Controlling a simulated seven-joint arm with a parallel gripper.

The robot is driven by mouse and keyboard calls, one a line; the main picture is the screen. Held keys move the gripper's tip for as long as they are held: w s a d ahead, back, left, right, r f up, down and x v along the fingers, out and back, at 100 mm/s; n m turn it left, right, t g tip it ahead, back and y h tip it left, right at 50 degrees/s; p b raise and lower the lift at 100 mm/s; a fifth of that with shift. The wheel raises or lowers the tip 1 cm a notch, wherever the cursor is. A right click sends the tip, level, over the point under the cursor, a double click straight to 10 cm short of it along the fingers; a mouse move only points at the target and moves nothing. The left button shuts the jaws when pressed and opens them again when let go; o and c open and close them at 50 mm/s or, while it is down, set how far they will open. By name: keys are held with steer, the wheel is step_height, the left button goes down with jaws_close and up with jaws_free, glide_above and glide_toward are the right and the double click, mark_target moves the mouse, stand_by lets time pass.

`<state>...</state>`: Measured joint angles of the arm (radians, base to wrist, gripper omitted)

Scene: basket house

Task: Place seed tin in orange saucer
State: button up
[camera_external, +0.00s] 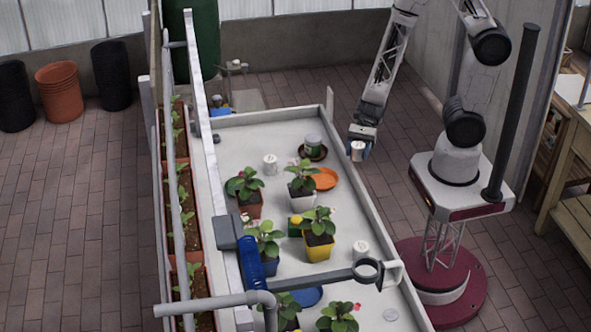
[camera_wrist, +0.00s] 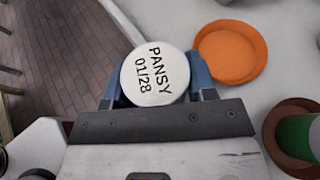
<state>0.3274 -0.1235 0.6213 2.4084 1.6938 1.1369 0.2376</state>
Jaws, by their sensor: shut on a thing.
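A seed tin (camera_wrist: 155,78) with a white lid marked "PANSY 01/28" is between the blue fingers of my gripper (camera_wrist: 157,92), which is shut on it. In the external view my gripper (camera_external: 359,147) holds the tin (camera_external: 357,154) at the table's right edge, up and to the right of the orange saucer. The orange saucer (camera_external: 324,179) lies on the table beside a potted plant, which hides part of it. The saucer looks empty in the wrist view (camera_wrist: 231,52), just right of the tin and apart from it.
A green tin (camera_external: 313,140) stands in a brown saucer (camera_external: 323,155) behind the orange one. A raised rim (camera_external: 365,215) runs along the table's right side.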

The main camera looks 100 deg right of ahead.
stand_by(0.5)
glide_above(314, 174)
steer(key=a, duration=0.5)
steer(key=shift+w+d+f, duration=0.1)
steer(key=shift+w+f, duration=0.25)
steer(key=shift+f, duration=0.3)
steer(key=shift+w+f, duration=0.1)
steer(key=shift+w, duration=0.4)
steer(key=shift+f, duration=1.75)
steer(key=shift+s+f, duration=0.1)
steer(key=shift+f, duration=0.5)
steer(key=o, duration=0.9)
